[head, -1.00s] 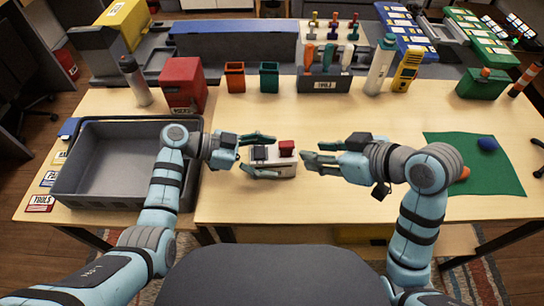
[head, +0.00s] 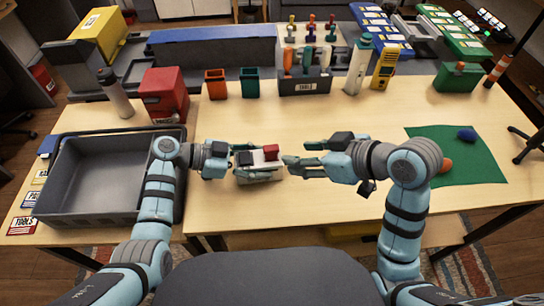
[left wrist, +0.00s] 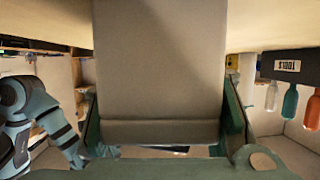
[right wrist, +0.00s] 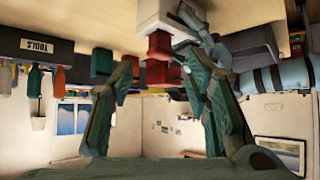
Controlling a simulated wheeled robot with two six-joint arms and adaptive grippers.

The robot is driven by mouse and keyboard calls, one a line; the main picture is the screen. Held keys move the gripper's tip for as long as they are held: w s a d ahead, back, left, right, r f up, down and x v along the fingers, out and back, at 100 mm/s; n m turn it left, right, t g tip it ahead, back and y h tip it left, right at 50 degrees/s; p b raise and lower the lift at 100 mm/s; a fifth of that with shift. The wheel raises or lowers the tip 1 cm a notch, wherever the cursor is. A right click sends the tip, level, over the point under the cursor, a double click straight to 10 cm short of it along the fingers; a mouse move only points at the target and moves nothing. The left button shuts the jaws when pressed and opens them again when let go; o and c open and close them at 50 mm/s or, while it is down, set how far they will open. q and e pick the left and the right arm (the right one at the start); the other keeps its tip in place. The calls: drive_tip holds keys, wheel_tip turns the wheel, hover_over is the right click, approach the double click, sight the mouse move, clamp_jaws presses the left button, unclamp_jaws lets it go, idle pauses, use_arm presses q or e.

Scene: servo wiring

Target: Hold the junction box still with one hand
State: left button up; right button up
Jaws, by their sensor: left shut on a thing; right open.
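The junction box (head: 246,176) is a small pale box with a dark part and a red block (head: 271,152) on top. It sits on the table in front of me. My left gripper (head: 252,160) is shut on the box from its left side; in the left wrist view the pale box body (left wrist: 160,70) fills the space between the fingers. My right gripper (head: 298,166) is open and empty just right of the box, apart from it. In the right wrist view the box (right wrist: 165,17) and red block (right wrist: 159,45) show beyond the open fingers (right wrist: 165,100).
A grey tray (head: 70,210) stands left of my left arm. A tool rack (head: 305,86), an orange cup (head: 216,83) and a teal cup (head: 250,82) stand at the back. A green mat (head: 475,170) lies at right. The table's middle behind the box is clear.

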drive_tip(key=w+d+r, duration=0.1)
drive_tip(key=w+d, duration=0.1)
drive_tip(key=w, duration=0.2)
drive_tip(key=m+g+y, duration=0.8)
drive_tip(key=m, duration=1.3)
approach(271, 150)
drive_tip(key=d+f, duration=0.1)
drive_tip(key=f, duration=0.1)
drive_tip(key=d+f, duration=0.1)
drive_tip(key=shift+w+d+f, duration=0.15)
drive_tip(key=shift+w+d, duration=0.15)
drive_tip(key=m+y, duration=0.1)
drive_tip(key=m, duration=0.2)
drive_tip(key=shift+s+m+t+y, duration=0.15)
drive_tip(key=shift+m+t+y, duration=0.15)
drive_tip(key=shift+y, duration=0.1)
drive_tip(key=a+m, duration=0.1)
drive_tip(key=a, duration=0.5)
drive_tip(key=a+m, duration=0.1)
drive_tip(key=a, duration=0.5)
drive_tip(key=shift+a, duration=0.15)
clamp_jaws()
